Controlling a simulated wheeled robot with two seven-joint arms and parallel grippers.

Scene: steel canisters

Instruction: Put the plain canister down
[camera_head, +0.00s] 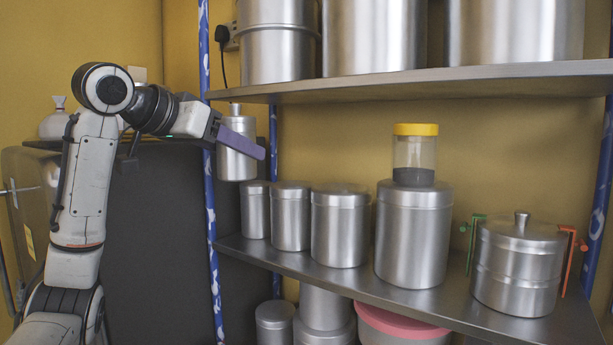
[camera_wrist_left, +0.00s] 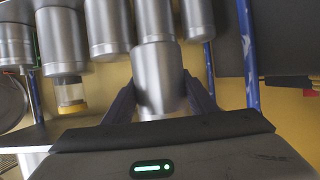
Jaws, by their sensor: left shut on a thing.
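The plain canister (camera_head: 237,160) is a small steel cylinder with a lid and a short knob on top. In the head view it hangs upright in my left gripper (camera_head: 239,137), near the left blue post and higher than the row of shelf canisters. A purple finger crosses its front. In the wrist view, which is upside down, the canister (camera_wrist_left: 160,78) sits between the two dark fingers of my left gripper (camera_wrist_left: 160,105), shut on it. My right gripper is not in view.
Several steel canisters (camera_head: 340,228) line the middle shelf (camera_head: 430,302). A yellow-lidded jar (camera_head: 414,155) stands on the tallest. A pot (camera_head: 518,265) with green and orange side pieces is at right. The upper shelf (camera_head: 450,82) overhangs; a blue post (camera_head: 212,225) is close to my gripper.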

